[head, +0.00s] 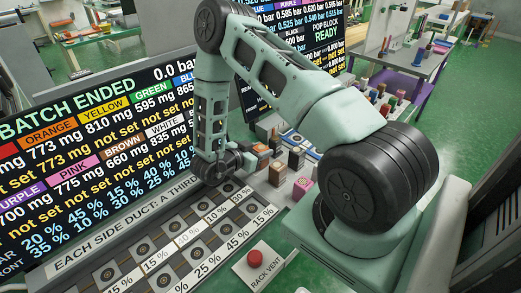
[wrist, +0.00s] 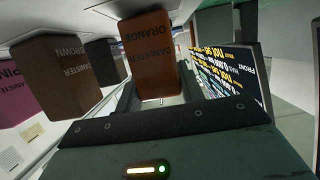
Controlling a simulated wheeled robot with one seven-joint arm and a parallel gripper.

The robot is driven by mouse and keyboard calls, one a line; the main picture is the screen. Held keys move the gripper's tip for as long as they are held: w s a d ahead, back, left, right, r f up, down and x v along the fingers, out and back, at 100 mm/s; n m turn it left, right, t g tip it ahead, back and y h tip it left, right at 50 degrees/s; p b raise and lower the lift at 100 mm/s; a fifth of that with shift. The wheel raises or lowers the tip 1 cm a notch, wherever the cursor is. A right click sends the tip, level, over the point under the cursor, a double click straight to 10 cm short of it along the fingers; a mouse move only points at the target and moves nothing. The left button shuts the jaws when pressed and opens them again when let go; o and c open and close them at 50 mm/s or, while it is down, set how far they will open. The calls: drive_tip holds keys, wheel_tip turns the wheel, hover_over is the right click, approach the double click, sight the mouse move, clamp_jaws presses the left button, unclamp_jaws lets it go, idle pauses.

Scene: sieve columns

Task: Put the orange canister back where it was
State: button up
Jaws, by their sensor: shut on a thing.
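The orange canister (wrist: 148,60) is a box with "CANISTER ORANGE" on its face, upside down in the wrist view. My gripper (wrist: 157,92) is shut on it, with a finger at each side. In the head view the orange canister (head: 262,150) shows small beside my gripper (head: 245,159), partly hidden by the arm. I cannot tell whether its base touches the surface below.
Brown (head: 278,172), pink (head: 302,187) and black (head: 296,158) canisters stand close by on the grey bench. A row of sockets with percent labels (head: 172,226) runs in front. A red rack vent button (head: 255,258) and a large batch display (head: 100,165) are near.

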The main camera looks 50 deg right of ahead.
drive_tip(key=shift+f, duration=0.15)
drive_tip(key=o, duration=1.2)
drive_tip(key=shift+c, duration=0.2)
